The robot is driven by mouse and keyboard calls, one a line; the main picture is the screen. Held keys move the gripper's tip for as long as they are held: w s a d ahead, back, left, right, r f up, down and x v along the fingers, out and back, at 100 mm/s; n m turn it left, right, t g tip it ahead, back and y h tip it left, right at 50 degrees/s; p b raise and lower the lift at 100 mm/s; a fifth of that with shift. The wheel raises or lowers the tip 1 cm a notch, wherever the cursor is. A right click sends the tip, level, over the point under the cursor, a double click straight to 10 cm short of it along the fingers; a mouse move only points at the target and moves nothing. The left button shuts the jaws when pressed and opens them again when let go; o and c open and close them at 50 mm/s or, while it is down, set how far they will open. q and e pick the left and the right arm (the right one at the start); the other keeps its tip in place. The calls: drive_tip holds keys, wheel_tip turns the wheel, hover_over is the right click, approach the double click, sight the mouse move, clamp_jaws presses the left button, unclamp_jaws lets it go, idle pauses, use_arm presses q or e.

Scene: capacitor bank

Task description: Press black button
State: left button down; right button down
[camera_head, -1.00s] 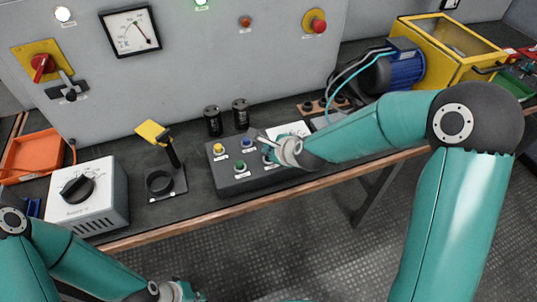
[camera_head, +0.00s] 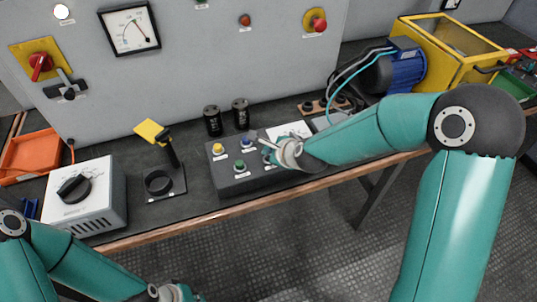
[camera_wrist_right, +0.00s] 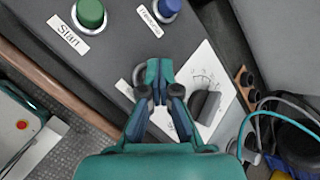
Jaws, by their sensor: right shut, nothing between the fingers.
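The dark control box (camera_head: 227,183) on the bench carries a yellow button (camera_head: 218,148), a blue button (camera_head: 247,141) and a green button (camera_head: 240,165). My right gripper (camera_head: 267,149) is shut and empty, its fingertips over the box's right part. In the right wrist view the shut fingertips (camera_wrist_right: 157,77) cover most of a button with a grey collar (camera_wrist_right: 139,74), likely the black one; its cap is hidden. I cannot tell whether they touch it. The green "Start" button (camera_wrist_right: 90,12) is at upper left. My left gripper (camera_head: 180,292) is at the bottom edge, its fingers unclear.
A white box with a black knob (camera_head: 112,196), a yellow-tipped lever (camera_head: 150,130) and an orange tray (camera_head: 30,151) stand left. Two black cylinders (camera_head: 212,121) stand behind the box. A dial plate (camera_wrist_right: 214,70) is close right of the fingertips. A blue motor (camera_head: 407,70) is farther right.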

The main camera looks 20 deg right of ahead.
drive_tip(key=shift+f+b, duration=0.3)
drive_tip(key=shift+f, duration=0.05)
drive_tip(key=shift+r, duration=0.1)
idle(0.5)
drive_tip(key=shift+r+p, duration=1.15)
drive_tip(key=shift+r, duration=0.15)
drive_tip(key=shift+r, duration=0.1)
wheel_tip(320, 180, up, 5)
drive_tip(key=p, duration=0.4)
drive_tip(key=shift+f, duration=0.2)
